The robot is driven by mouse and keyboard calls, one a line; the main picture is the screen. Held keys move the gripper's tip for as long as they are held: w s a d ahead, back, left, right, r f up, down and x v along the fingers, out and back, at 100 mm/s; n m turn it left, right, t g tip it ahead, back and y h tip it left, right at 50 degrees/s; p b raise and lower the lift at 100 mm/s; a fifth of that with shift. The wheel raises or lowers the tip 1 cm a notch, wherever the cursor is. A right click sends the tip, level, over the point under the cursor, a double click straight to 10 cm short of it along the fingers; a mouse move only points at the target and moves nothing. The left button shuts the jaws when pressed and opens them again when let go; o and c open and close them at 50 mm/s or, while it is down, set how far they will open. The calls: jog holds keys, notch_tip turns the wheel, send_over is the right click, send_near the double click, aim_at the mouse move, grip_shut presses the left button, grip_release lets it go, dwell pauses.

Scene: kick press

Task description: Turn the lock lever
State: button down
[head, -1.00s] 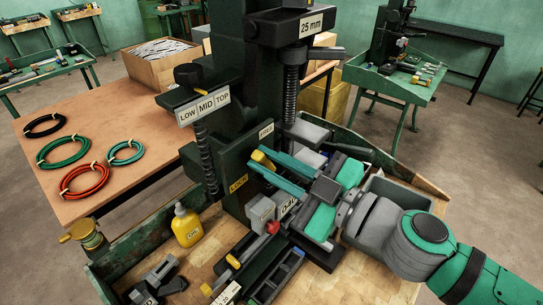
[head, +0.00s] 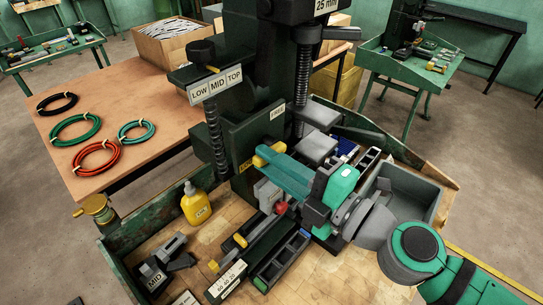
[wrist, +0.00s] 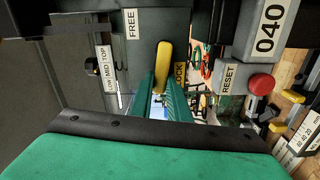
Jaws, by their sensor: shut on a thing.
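The yellow lock lever (head: 278,147) is on the dark green press body, close to the yellow LOCK label (head: 246,165). The white FREE label (head: 277,111) is higher up. My gripper (head: 268,158) is shut on the lever, its teal fingers reaching in from the right. In the wrist view the lever (wrist: 163,62) stands out between the fingers (wrist: 163,98), beside the LOCK label (wrist: 180,78), with the FREE label (wrist: 131,24) to the upper left. The fingers hide part of the lever.
A red reset button (wrist: 261,84) sits on the grey 040 counter, close beside my gripper. The LOW MID TOP plate (head: 216,84) and a threaded rod stand left of it. A yellow bottle (head: 196,204) and a grey bin (head: 408,190) are on the bench.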

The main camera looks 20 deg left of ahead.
jog(key=shift+f+n, duration=0.4)
jog(key=shift+n, duration=0.5)
jog(key=c, duration=1.7)
grip_release()
jog(key=shift+w, duration=0.1)
